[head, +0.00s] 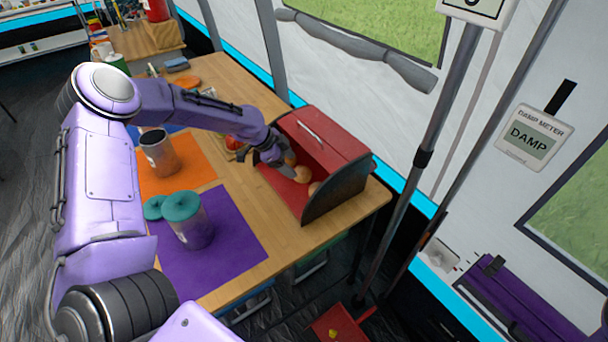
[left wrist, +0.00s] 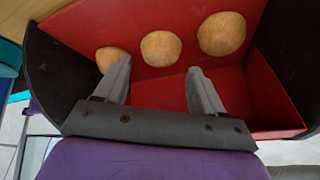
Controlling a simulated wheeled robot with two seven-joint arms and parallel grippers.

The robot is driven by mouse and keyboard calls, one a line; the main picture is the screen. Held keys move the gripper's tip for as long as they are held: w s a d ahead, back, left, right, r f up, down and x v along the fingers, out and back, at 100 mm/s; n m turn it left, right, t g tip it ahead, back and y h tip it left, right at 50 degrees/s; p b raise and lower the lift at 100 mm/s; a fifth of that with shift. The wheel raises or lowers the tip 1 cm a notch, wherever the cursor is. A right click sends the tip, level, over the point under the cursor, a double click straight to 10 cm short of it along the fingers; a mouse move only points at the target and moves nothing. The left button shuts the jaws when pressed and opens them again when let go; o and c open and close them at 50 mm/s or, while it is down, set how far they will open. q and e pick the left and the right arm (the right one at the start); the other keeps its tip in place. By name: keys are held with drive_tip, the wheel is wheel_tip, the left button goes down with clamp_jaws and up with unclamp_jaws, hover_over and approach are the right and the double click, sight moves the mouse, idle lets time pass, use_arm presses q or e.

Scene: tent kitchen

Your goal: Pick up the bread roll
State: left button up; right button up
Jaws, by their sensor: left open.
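Three round brown bread rolls lie in a row inside the red bread bin (head: 335,150). In the head view the middle roll (head: 302,174) shows beside my left gripper (head: 280,165), and the others are partly hidden. In the left wrist view a left roll (left wrist: 110,57), a middle roll (left wrist: 160,48) and a right roll (left wrist: 222,33) rest on the bin's red inside (left wrist: 255,95). My left gripper is open and empty at the bin's open front. Its fingers point towards the rolls, with the middle roll in line with the gap. My right gripper is not in view.
The bin's dark side panel (head: 335,197) stands at the table's right end. An orange mat (head: 190,172) with a canister (head: 158,152) and a purple mat (head: 225,255) with a teal-lidded jar (head: 195,225) lie left of it. A red dustpan (head: 338,325) is on the floor.

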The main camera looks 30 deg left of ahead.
sight(299, 170)
use_arm(q)
drive_tip(key=x, duration=0.6)
drive_tip(key=shift+w+d+r, duration=0.1)
drive_tip(key=shift+w, duration=0.05)
drive_tip(key=c, duration=0.7)
